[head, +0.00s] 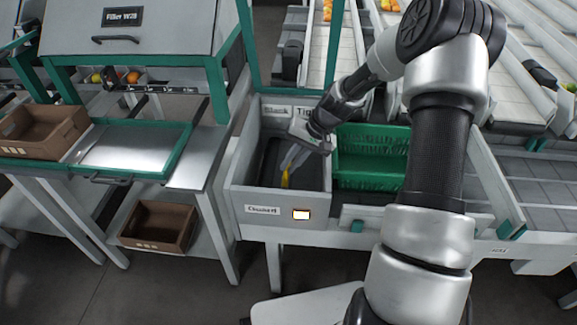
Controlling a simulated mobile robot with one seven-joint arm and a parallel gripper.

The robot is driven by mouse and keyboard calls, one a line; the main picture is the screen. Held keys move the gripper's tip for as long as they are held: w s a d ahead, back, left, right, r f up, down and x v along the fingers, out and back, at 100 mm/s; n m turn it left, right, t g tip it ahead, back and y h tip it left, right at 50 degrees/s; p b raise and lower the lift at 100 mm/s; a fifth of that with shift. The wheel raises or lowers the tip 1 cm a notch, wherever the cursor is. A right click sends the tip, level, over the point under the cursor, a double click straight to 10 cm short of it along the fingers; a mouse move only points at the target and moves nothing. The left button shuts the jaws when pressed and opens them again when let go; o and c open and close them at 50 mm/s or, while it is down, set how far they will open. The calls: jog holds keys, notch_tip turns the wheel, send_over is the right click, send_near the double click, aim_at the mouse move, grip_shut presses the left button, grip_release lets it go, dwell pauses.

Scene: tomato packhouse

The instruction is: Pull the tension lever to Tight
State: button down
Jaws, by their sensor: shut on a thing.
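The tension lever (285,179) shows as a small yellow piece inside a grey open-topped box (238,172). Two signs stand on the box's back wall: a "Slack" sign (276,110) at left and a "Tight" sign (301,111) at right, partly covered by my arm. My gripper (290,163) reaches down into the box from the upper right, its fingers shut on the lever's upper part. The fingers hide much of the lever, so its exact tilt is hard to tell. The lever's yellow part is below the "Slack" side of the back wall.
A green crate (368,181) stands right of the box, close to my arm. The box's front wall carries a label (262,210) and a small lit panel (301,214). A filler cabinet (140,40), a metal tray (130,150) and brown boxes (45,130) are at left.

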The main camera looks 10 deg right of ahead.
jog(key=shift+s+d+f, duration=0.3)
jog(key=shift+d+f, duration=0.05)
jog(key=shift+d, duration=0.5)
jog(key=shift+s+d+f, duration=0.35)
jog(key=shift+d+f, duration=0.05)
jog(key=shift+d, duration=0.45)
jog(key=shift+s+d+f, duration=0.3)
jog(key=shift+d+f, duration=0.05)
jog(key=shift+d, duration=0.5)
jog(key=shift+f, duration=0.1)
jog(key=c, duration=1.8)
grip_release()
jog(key=shift+d, duration=0.1)
jog(key=shift+d, duration=0.1)
